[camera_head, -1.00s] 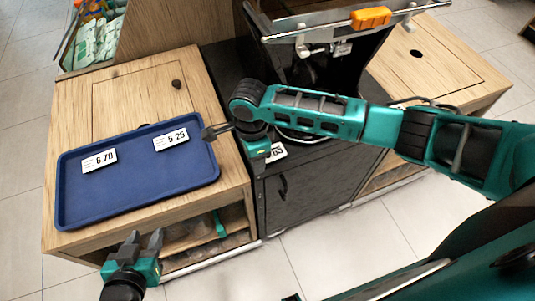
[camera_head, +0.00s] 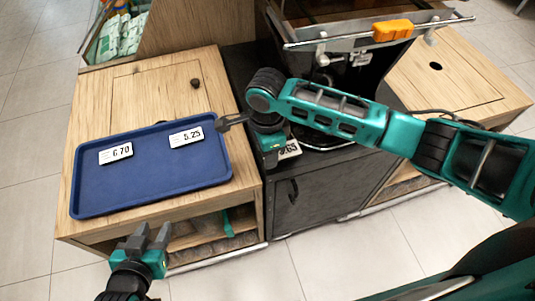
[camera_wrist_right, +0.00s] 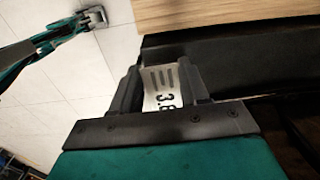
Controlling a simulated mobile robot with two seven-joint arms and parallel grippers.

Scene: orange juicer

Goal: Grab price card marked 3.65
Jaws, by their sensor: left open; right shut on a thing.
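The price card marked 3.65 (camera_head: 290,149) shows partly beside my right gripper (camera_head: 271,162), at the front of the black counter. Only its last digits read in the head view. In the right wrist view the white card (camera_wrist_right: 163,90) lies between the two dark fingers of my right gripper (camera_wrist_right: 160,75), which are shut on it. Part of its print is cut off by the gripper. My left gripper (camera_head: 152,234) is open and empty, in front of the wooden counter and below the tray. It also shows in the right wrist view (camera_wrist_right: 97,18).
A blue tray (camera_head: 150,180) on the wooden counter (camera_head: 145,85) holds cards marked 6.70 (camera_head: 115,152) and 5.25 (camera_head: 186,136). A juicer with an orange handle (camera_head: 393,30) stands behind my right arm. Open shelves lie under the counter. The floor in front is clear.

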